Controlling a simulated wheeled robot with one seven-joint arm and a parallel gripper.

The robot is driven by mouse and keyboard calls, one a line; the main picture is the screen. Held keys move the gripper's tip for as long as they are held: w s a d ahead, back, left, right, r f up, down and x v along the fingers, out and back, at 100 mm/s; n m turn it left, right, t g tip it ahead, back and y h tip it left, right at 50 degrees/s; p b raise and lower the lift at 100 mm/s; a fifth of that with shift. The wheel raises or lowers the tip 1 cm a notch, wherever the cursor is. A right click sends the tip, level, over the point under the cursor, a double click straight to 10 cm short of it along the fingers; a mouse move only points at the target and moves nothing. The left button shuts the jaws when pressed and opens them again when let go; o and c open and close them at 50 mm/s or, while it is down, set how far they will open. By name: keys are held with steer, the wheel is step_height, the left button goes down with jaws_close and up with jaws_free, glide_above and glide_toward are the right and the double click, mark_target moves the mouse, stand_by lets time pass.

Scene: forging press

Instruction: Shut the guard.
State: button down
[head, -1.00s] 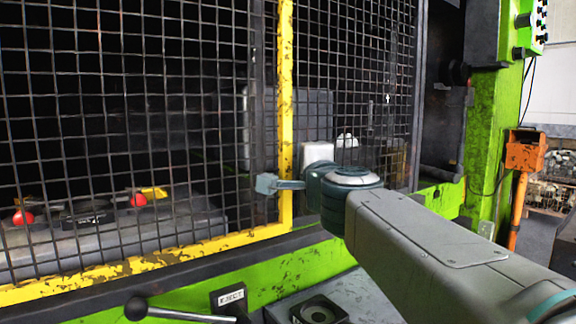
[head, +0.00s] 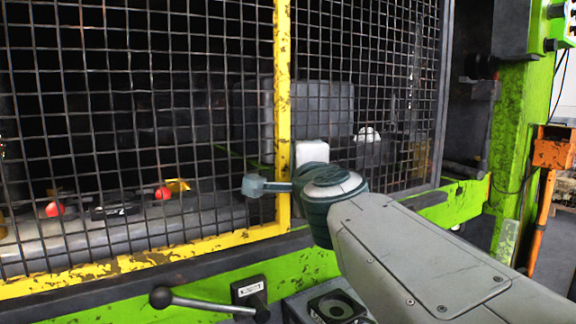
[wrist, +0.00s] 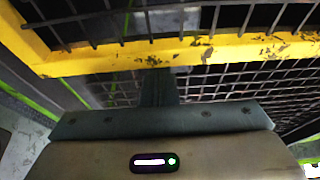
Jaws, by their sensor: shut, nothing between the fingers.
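The guard is a wire-mesh panel in a chipped yellow frame (head: 282,90) across the press front, filling the left half of the head view. Its right upright stands near the picture's middle. My gripper (head: 252,186) is shut and empty, crossing this upright low down with its tip over the mesh on the left. In the wrist view the yellow bar (wrist: 225,50) runs across the top, and the dark fingers of my gripper (wrist: 157,82) reach its edge. They are at or very near the bar; contact cannot be told.
A second, dark-framed mesh (head: 400,90) lies right of the upright. A green column (head: 515,140) and orange box (head: 553,147) stand at the right. An EJECT plate (head: 248,289) and a black-knobbed lever (head: 200,303) sit below the guard. Red knobs (head: 162,193) show behind the mesh.

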steer(key=shift+s+a, duration=0.1)
steer(key=shift+a, duration=0.2)
steer(key=r+p, duration=0.4)
steer(key=r, duration=0.1)
steer(key=shift+d+r+p, duration=0.2)
steer(key=shift+d+p, duration=0.2)
steer(key=s+d+r+p, duration=0.1)
steer(key=s+d+r, duration=0.15)
steer(key=d, duration=0.25)
steer(key=s+d+r+p, duration=0.1)
steer(key=d+r, duration=0.2)
steer(key=d, duration=0.3)
steer(key=s+a+f+n+g+y+p, duration=0.1)
steer(key=s+a+f+n+g+p, duration=0.25)
steer(key=f, duration=0.75)
steer(key=s+a+f+n+g, duration=0.2)
steer(key=f+n+g, duration=0.4)
steer(key=f, duration=0.5)
steer(key=s+d+f+n+g+h+p, duration=0.1)
steer(key=s+d+f+n+g+h, duration=0.2)
steer(key=s+f, duration=0.8)
step_height(320, 180, down, 2)
steer(key=n+g, duration=0.2)
steer(key=n, duration=0.2)
steer(key=shift+s+d, duration=0.3)
steer(key=shift+s, duration=0.05)
